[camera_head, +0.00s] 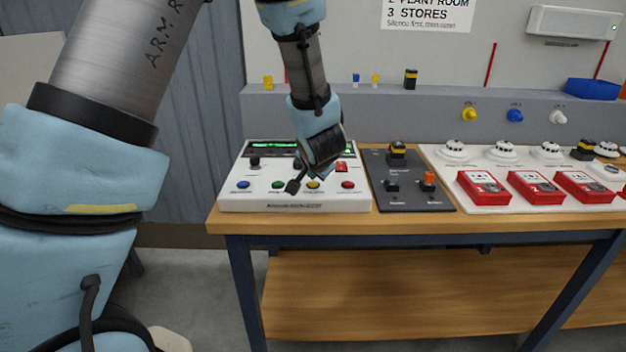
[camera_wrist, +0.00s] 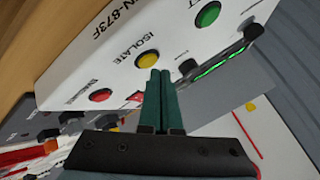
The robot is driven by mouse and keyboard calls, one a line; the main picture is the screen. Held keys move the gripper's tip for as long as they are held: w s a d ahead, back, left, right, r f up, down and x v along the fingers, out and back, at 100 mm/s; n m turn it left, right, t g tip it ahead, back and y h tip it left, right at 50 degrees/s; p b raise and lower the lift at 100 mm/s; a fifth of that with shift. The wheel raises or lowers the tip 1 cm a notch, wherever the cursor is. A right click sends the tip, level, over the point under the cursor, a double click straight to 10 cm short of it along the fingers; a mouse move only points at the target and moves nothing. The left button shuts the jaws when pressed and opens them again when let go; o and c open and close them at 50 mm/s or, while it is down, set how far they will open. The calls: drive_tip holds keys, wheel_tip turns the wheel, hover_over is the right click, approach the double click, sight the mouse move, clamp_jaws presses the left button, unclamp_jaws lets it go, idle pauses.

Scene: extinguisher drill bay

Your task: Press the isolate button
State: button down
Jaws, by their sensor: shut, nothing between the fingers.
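The isolate button is a round yellow button (camera_wrist: 147,59) with the label ISOLATE beside it in the wrist view. In the head view the yellow button (camera_head: 313,184) sits in the front row of the white control panel (camera_head: 290,206). My gripper (camera_wrist: 157,73) is shut and empty, its green fingertips close together just beside the yellow button in the wrist view. I cannot tell whether they touch it or hover above the panel. In the head view my gripper (camera_head: 320,172) is over the panel, its fingertips poorly seen.
A red button (camera_wrist: 100,95) and a green button (camera_wrist: 207,14) flank the yellow one. A blue button (camera_head: 243,184) is at the panel's left. A dark switch plate (camera_head: 410,200) and red call points (camera_head: 535,188) stand to the right on the wooden bench (camera_head: 400,224).

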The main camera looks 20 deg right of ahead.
drive_tip(key=shift+r, duration=0.2)
wheel_tip(320, 180, up, 5)
drive_tip(key=p, duration=0.6)
idle(0.4)
idle(0.5)
